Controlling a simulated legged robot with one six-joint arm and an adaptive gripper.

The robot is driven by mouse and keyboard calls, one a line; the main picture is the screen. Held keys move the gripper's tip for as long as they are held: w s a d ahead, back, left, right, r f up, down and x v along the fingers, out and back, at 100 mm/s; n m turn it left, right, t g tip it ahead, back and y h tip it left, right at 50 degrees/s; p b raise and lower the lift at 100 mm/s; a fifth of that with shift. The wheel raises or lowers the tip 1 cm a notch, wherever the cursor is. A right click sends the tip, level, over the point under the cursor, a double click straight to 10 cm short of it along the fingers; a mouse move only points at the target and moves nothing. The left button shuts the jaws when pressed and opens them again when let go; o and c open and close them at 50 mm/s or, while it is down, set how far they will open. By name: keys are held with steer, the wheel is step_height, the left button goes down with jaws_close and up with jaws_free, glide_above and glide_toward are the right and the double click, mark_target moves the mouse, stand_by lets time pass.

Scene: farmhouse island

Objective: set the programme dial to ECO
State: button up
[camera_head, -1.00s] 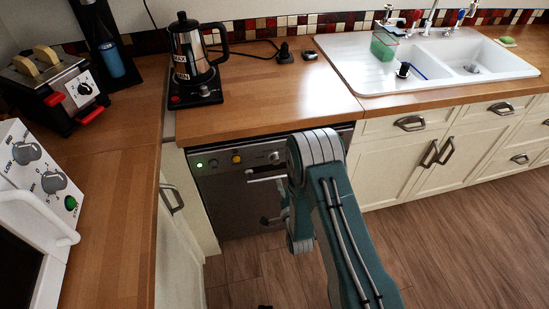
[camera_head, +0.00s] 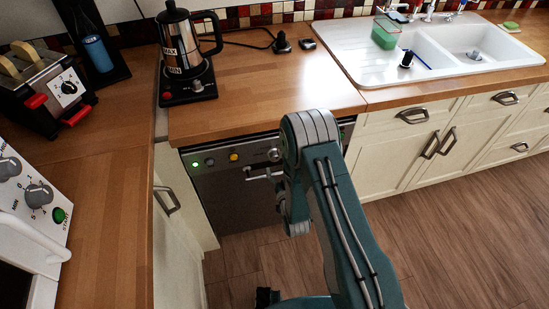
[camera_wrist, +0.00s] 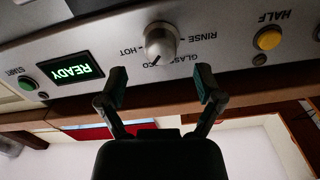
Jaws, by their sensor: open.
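In the wrist view the panel appears upside down, with HOT, RINSE and GLASS printed around the dial and a partly legible label ending in "CO". The dial's dark mark points down-left in that picture, near that label. My gripper (camera_wrist: 161,82) is open and empty, its two fingertips apart, just below the dial in the wrist view and not visibly touching it. My arm hides it in the head view.
A lit READY display (camera_wrist: 70,72), a green START button (camera_wrist: 27,83) and a yellow HALF button (camera_wrist: 268,39) flank the dial. The worktop (camera_head: 270,85) overhangs the panel. A kettle (camera_head: 184,45) stands on it; a sink (camera_head: 350,60) is at right.

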mark_target(275, 160)
steer(key=x, duration=0.5)
steer(key=shift+w, duration=0.2)
steer(key=c, duration=1.2)
